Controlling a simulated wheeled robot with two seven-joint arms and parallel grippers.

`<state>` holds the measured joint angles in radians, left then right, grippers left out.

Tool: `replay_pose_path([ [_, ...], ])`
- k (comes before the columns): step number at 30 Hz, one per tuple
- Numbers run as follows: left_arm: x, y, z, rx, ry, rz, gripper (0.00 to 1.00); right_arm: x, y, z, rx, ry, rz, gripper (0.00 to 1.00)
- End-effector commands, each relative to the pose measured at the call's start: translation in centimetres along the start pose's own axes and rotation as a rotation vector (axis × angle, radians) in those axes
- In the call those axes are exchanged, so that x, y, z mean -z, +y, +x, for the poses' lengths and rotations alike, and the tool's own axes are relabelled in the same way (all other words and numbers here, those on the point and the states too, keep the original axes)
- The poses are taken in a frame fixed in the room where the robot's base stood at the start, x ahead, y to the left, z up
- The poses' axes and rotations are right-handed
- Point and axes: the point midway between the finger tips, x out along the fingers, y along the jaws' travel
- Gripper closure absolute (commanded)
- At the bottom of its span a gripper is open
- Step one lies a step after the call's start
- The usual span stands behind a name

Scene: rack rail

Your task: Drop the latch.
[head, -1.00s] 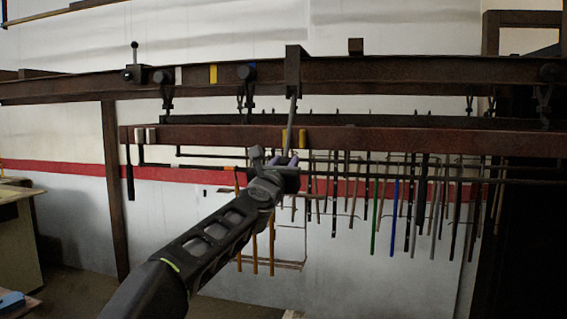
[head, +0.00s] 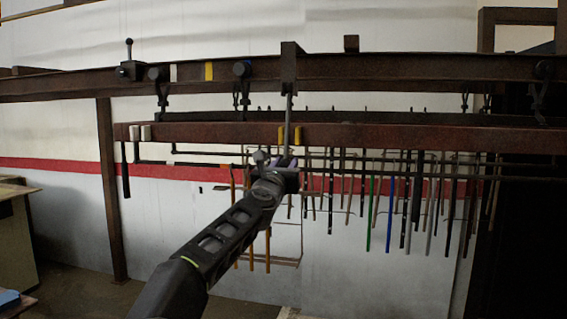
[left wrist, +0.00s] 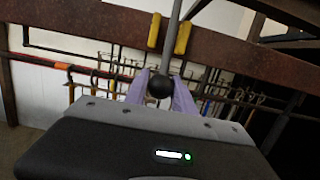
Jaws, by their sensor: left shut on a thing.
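A grey metal rod (head: 289,112), which looks like the latch, hangs from a rust-brown block (head: 289,68) on the upper rail. It runs down in front of the lower beam, between two yellow marks (head: 299,135). In the left wrist view the rod (left wrist: 173,28) ends in a dark ball (left wrist: 160,85). My left gripper (head: 284,161) is just below the lower beam; its purple fingers (left wrist: 160,93) are shut on the ball, one on each side. The fingertips are partly hidden in the head view. My right gripper is not in view.
The upper rail (head: 420,68) carries dark trolleys (head: 242,70) and, at left, a box with an upright lever (head: 129,58). The lower beam (head: 400,137) crosses in front of a rack of many hanging rods (head: 390,205). A post (head: 110,190) stands at left.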

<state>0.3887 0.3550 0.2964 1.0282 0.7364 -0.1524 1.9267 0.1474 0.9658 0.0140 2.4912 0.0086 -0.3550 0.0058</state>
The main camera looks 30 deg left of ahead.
Motion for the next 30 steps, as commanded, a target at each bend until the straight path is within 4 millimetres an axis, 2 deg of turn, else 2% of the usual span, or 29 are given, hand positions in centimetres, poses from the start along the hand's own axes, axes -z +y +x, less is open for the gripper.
replay_pose_path([
  [4,0.4,0.0,0.9,0.001,0.0,0.0,0.92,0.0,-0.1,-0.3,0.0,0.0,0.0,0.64],
  [17,0.5,-0.1,1.3,0.001,0.0,0.0,0.92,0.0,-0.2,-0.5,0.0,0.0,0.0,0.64],
  [30,1.3,0.0,5.0,0.0,-0.001,0.0,0.92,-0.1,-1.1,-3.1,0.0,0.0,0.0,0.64],
])
